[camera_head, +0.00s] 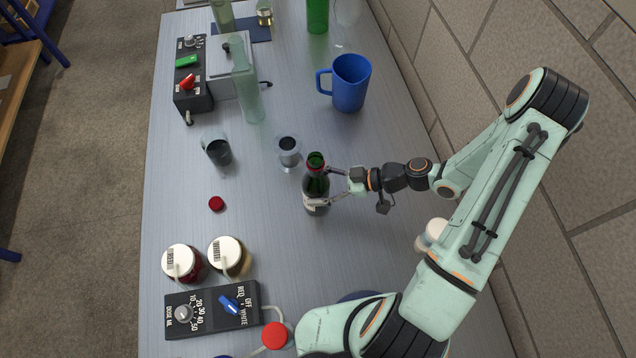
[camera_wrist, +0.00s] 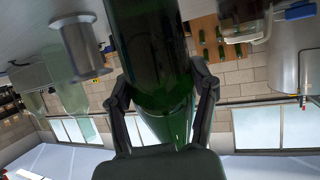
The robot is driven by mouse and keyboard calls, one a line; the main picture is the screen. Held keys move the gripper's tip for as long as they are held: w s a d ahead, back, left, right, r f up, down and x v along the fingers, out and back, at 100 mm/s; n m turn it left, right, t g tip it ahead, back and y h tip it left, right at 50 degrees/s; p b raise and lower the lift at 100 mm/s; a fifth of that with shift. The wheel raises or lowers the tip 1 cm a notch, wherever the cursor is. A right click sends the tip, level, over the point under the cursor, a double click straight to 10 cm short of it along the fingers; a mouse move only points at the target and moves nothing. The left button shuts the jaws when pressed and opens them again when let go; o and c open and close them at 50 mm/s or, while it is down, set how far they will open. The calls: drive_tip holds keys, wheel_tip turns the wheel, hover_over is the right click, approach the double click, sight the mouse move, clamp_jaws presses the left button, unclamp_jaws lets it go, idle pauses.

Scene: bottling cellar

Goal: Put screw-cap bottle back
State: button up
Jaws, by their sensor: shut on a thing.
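The screw-cap bottle (camera_head: 315,187) is dark green glass with a red ring at its open-looking mouth and a pale label low on its side. It stands about upright over the middle of the bench. My gripper (camera_head: 325,187) is shut on it from the right, with one finger on each side. In the wrist view the green bottle (camera_wrist: 150,45) fills the space between the fingers (camera_wrist: 165,92). A red cap (camera_head: 216,204) lies on the bench to the left. I cannot tell whether the bottle's base touches the bench.
A blue jug (camera_head: 350,83) and tall clear bottle (camera_head: 246,90) stand farther back. Two white-lidded jars (camera_head: 229,256) and a dosing box (camera_head: 213,308) are in front.

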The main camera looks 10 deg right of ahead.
drive_tip(key=shift+f, duration=0.15)
drive_tip(key=o, duration=1.2)
